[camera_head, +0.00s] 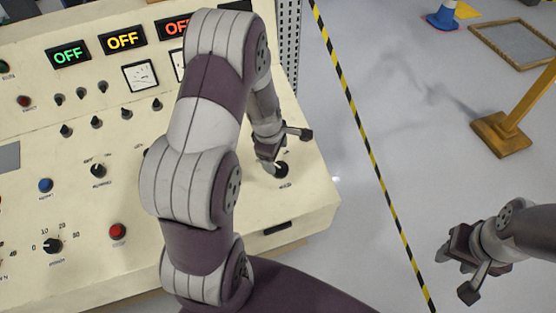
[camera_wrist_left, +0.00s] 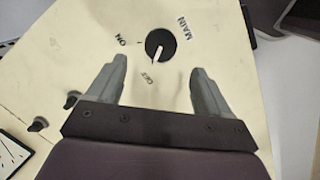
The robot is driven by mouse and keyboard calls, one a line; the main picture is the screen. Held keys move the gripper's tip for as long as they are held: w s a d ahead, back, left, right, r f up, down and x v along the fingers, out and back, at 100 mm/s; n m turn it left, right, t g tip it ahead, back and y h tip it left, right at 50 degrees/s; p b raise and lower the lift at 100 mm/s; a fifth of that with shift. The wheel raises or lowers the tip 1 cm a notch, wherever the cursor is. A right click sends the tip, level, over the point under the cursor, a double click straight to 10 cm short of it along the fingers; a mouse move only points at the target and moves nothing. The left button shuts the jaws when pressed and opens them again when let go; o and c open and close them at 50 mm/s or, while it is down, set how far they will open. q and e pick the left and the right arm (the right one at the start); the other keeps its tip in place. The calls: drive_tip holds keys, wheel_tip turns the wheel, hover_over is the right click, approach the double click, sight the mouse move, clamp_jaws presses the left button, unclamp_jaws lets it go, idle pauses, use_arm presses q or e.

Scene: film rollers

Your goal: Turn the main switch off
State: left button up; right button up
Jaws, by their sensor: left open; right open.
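The main switch (camera_wrist_left: 161,44) is a round black knob with a white pointer on the cream panel (camera_wrist_left: 60,60). In the left wrist view its pointer aims down and slightly left, towards the OFF label (camera_wrist_left: 149,79); the ON label (camera_wrist_left: 122,41) is to its left. In the head view the knob (camera_head: 281,170) sits at the panel's right end. My left gripper (camera_head: 285,152) is open above it; in the wrist view the knob lies just beyond the gap between the fingertips (camera_wrist_left: 158,72), apart from both. My right gripper (camera_head: 457,274) is open and empty over the floor.
Displays reading OFF (camera_head: 123,40) top the panel, one partly behind my left arm. Small toggles (camera_head: 96,122), a blue button (camera_head: 45,185) and a red button (camera_head: 118,231) lie left of my arm. A yellow stand (camera_head: 505,130) and a striped floor line (camera_head: 365,140) are at right.

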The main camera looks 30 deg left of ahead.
use_arm(q)
drive_tip(key=r, duration=0.2)
drive_tip(key=s+r, duration=0.1)
drive_tip(key=r, duration=0.2)
drive_tip(key=shift+a, duration=0.1)
